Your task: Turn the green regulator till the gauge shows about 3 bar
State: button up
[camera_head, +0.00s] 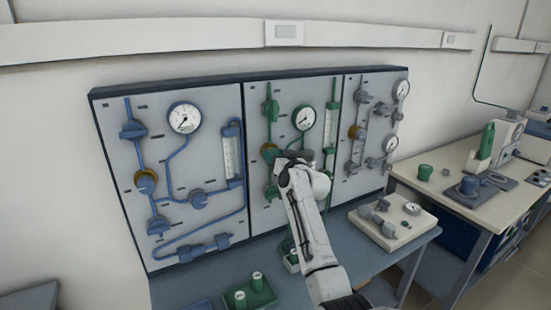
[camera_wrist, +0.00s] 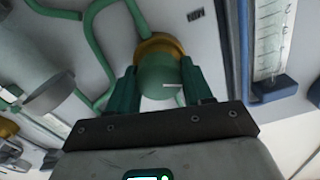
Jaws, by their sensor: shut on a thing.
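The green regulator (camera_wrist: 160,76) has a round green knob with a short white mark and a brass collar behind it. In the wrist view my gripper (camera_wrist: 158,84) has one finger on each side of the knob and is shut on it. In the head view the regulator (camera_head: 268,150) sits on the middle panel, partly hidden behind my gripper (camera_head: 284,158). The round white gauge (camera_head: 305,118) with a green rim is just above and right of the gripper. Its needle shows, but the scale is too small to read.
Blue piping with its own gauge (camera_head: 184,117) fills the left panel, and grey piping fills the right panel. A green-piped flow tube (camera_head: 329,125) stands close right of my gripper. A green tray (camera_head: 250,296) and a pale block with fittings (camera_head: 393,222) stand on the bench below.

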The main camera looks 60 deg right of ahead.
jog(key=m, duration=0.5)
jog(key=shift+m, duration=0.3)
jog(key=m+p, duration=0.1)
jog(key=m, duration=0.4)
jog(key=shift+s+d+f+p, duration=0.1)
jog(key=shift+p, duration=0.25)
jog(key=shift+m, duration=0.3)
jog(key=o, duration=1)
jog(key=shift+b+v, duration=0.85)
jog(key=shift+v, duration=4.55)
jog(key=shift+d, duration=0.1)
